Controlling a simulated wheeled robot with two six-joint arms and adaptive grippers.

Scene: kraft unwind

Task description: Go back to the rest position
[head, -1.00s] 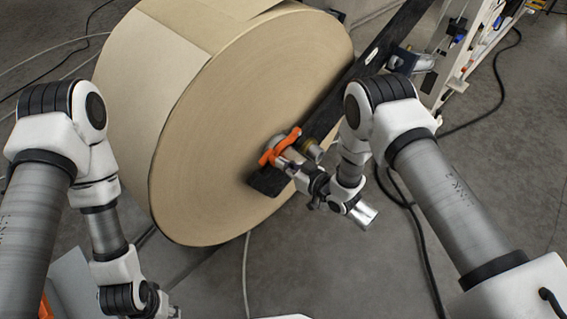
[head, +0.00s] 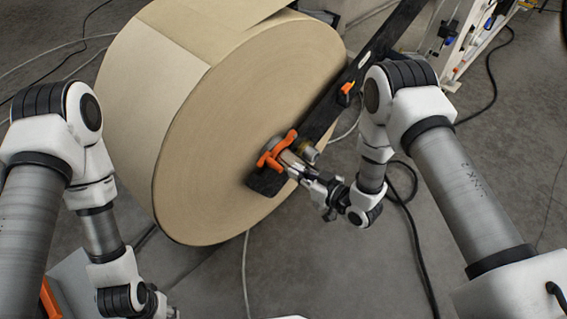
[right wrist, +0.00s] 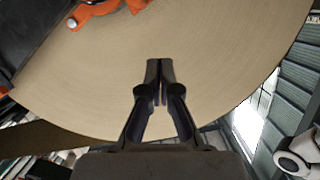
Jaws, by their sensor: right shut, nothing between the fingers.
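My right gripper (head: 291,164) is in front of the flat end face of the big kraft paper roll (head: 235,130), close to the orange handle (head: 278,150) at the roll's core. In the right wrist view its two dark fingers (right wrist: 159,72) are together with nothing between them. The orange handle (right wrist: 105,8) shows at the top of that view, apart from the fingertips. The roll face (right wrist: 215,70) fills the background there. My left arm reaches down at the left of the head view, and its gripper is beyond the bottom edge.
A dark bar (head: 335,100) runs diagonally across the roll face from the core to upper right, with a small orange part (head: 346,92) on it. A white machine frame (head: 462,40) stands at upper right. Black cables (head: 410,205) lie on the grey floor at right.

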